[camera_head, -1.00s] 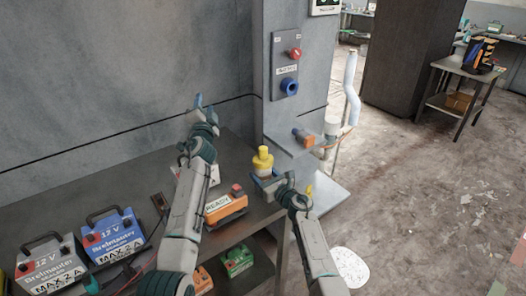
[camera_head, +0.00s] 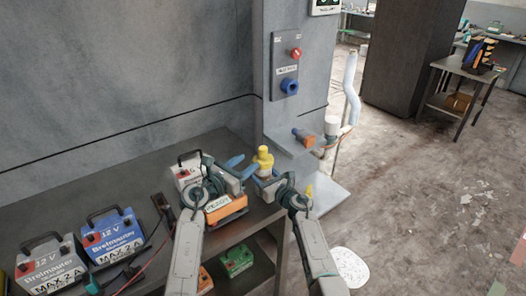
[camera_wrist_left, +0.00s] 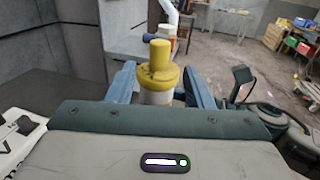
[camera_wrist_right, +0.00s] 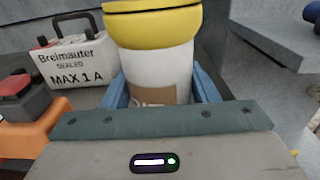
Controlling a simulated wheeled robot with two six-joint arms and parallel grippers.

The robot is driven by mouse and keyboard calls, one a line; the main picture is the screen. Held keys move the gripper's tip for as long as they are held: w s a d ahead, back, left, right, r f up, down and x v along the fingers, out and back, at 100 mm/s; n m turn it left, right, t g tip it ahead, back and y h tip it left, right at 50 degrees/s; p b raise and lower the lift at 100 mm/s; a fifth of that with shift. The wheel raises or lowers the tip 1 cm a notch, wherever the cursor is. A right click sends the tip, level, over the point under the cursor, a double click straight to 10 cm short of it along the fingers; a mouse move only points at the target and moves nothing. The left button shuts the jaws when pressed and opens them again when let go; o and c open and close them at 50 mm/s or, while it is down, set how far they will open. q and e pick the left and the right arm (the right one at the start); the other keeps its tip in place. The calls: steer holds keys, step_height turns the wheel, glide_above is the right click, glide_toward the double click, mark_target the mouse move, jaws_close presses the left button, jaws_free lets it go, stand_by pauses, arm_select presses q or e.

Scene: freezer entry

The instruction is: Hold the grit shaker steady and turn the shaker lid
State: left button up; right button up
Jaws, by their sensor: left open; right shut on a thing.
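The grit shaker (camera_head: 263,162) stands upright near the shelf's right end, with a yellow lid and a pale body. In the left wrist view its yellow lid (camera_wrist_left: 158,68) shows a narrower raised top. My right gripper (camera_wrist_right: 165,92) is shut on the shaker's pale body (camera_wrist_right: 160,70), one blue finger on each side, below the lid. My left gripper (camera_head: 243,167) is open just left of the shaker. In the left wrist view its blue fingers (camera_wrist_left: 160,82) stand apart on either side of the shaker, level with the lid and upper body. Whether they touch it is unclear.
An orange box with a red button (camera_head: 226,208) and a grey-white battery box (camera_head: 188,172) sit close to my left gripper. A wall panel and grey column (camera_head: 283,120) rise behind the shaker.

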mark_target(263, 151)
arm_select(q)
steer(key=x, duration=0.9)
steer(key=shift+c, duration=0.5)
steer(key=c, duration=0.9)
steer(key=shift+o, duration=0.2)
steer(key=m+g+h, duration=0.4)
steer(key=g, duration=0.1)
steer(key=shift+f+m+g+h, duration=0.1)
steer(key=shift+m+g+h, duration=0.8)
steer(key=shift+m+g, duration=1)
steer(key=shift+g, duration=0.8)
